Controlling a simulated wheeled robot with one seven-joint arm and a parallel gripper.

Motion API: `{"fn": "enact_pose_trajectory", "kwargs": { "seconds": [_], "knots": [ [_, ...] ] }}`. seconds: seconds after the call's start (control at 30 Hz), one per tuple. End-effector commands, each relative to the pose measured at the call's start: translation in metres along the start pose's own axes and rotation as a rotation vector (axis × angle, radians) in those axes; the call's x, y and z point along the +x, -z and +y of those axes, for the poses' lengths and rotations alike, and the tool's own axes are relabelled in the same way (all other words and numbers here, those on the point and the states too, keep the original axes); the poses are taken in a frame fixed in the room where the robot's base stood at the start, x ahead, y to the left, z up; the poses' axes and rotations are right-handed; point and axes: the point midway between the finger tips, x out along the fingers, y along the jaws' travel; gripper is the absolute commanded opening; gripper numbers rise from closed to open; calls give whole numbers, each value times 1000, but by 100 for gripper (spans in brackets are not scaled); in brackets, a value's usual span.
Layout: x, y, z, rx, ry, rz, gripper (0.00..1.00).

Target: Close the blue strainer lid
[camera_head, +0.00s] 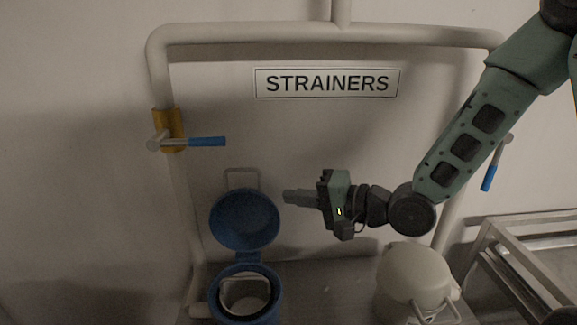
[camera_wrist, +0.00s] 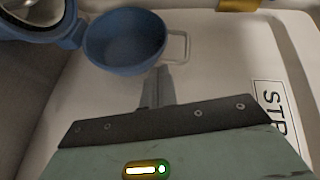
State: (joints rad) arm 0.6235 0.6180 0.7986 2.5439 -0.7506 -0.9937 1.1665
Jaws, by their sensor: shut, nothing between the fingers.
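The blue strainer stands at the lower left with its body (camera_head: 243,310) open at the top and a light wire handle inside. Its round blue lid (camera_head: 244,219) is hinged up and stands about upright behind the opening, with a wire loop on its far edge. In the wrist view the lid (camera_wrist: 126,40) shows its hollow side near the fingers, and part of the strainer body (camera_wrist: 32,14) is at the upper left. My gripper (camera_head: 287,197) is shut and empty, pointing left, just right of the lid. I cannot tell whether it touches the lid.
A closed cream strainer (camera_head: 413,274) stands at the right, below my arm. Pipes (camera_head: 320,35) frame the wall around a STRAINERS sign (camera_head: 328,82). A blue-handled valve (camera_head: 205,142) is at the left, another (camera_head: 489,177) at the right. A metal rack (camera_head: 530,245) stands at the far right.

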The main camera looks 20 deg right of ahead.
Motion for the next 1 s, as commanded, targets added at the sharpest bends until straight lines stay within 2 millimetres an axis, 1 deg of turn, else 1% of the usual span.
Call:
{"fn": "enact_pose_trajectory", "kwargs": {
  "seconds": [0.03,0.1,0.2,0.27,0.37,0.7,0.83,1.0],
  "knots": [
    [-5,8,-4,57,66,21,0],
    [-10,16,-13,109,137,37,0],
    [-13,21,-20,145,190,45,0],
    [-10,22,-23,151,200,45,0],
    [1,23,-27,150,201,44,0],
    [59,26,-38,150,197,44,0],
    [74,28,-40,148,197,46,0],
    [83,28,-40,148,195,48,0]
  ]
}}
